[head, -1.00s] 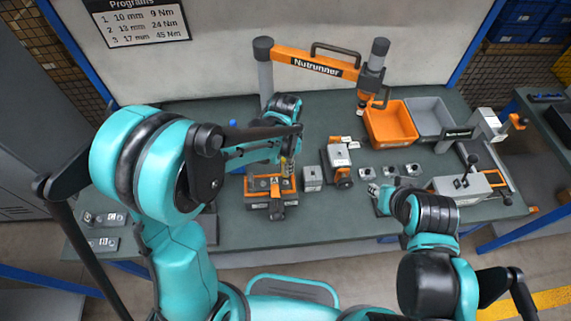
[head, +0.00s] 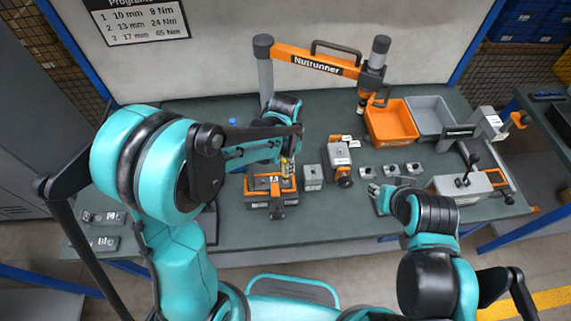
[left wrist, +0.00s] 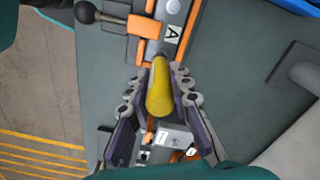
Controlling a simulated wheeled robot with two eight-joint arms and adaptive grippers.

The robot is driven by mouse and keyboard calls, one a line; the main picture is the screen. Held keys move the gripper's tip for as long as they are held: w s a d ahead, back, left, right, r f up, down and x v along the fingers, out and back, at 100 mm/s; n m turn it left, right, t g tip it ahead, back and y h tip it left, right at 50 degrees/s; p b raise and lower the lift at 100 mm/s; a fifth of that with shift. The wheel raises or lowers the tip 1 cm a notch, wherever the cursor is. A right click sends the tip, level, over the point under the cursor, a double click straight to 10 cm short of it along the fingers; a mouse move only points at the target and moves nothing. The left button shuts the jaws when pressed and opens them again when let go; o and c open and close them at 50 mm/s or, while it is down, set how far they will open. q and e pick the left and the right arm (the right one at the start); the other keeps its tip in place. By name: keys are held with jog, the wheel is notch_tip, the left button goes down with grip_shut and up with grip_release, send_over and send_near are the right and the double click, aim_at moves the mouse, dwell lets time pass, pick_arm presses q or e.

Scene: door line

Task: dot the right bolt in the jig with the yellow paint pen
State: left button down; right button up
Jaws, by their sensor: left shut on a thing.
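The yellow paint pen (left wrist: 160,88) is between the fingers of my left gripper (left wrist: 158,100), which is shut on it. In the head view the pen (head: 288,168) stands roughly upright over the right part of the orange-framed jig (head: 270,200). The jig (left wrist: 142,26) with its "A" label also shows in the left wrist view, beyond the pen. A pale round bolt head (left wrist: 173,6) shows at the top there. The right bolt is hidden by the pen and gripper, and I cannot tell if the tip touches. My right gripper (head: 374,190) is low over the bench at the right; its opening is unclear.
A grey block (head: 313,178) stands close right of the jig, with an orange-and-grey fixture (head: 340,160) beyond it. Several small blocks, an orange bin (head: 390,125) and a grey bin (head: 430,117) lie further right. The nutrunner arm (head: 318,64) spans the back.

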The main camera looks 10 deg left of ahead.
pick_arm(q)
jog(key=shift+r, duration=0.1)
jog(key=shift+r+p, duration=2.1)
jog(key=shift+r, duration=0.85)
